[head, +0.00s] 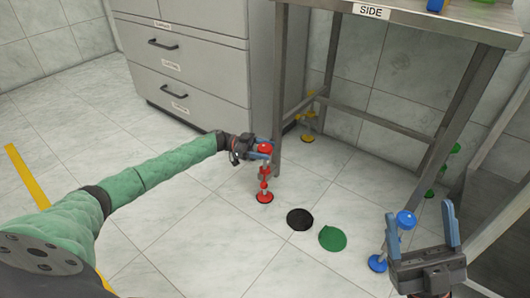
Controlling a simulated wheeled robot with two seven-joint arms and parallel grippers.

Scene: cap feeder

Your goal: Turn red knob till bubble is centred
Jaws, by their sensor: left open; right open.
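The red knob (265,148) tops a slim upright with red parts and a round red foot (264,197) on the floor, by the front left leg of the metal table. No bubble can be made out in this view.
The metal table (420,22) carries a SIDE label and cut-off coloured items. Yellow (308,125) and green (453,149) knobbed uprights stand farther back. A black disc (300,219) and a green disc (332,238) lie on the floor. A grey drawer cabinet (190,60) stands behind.

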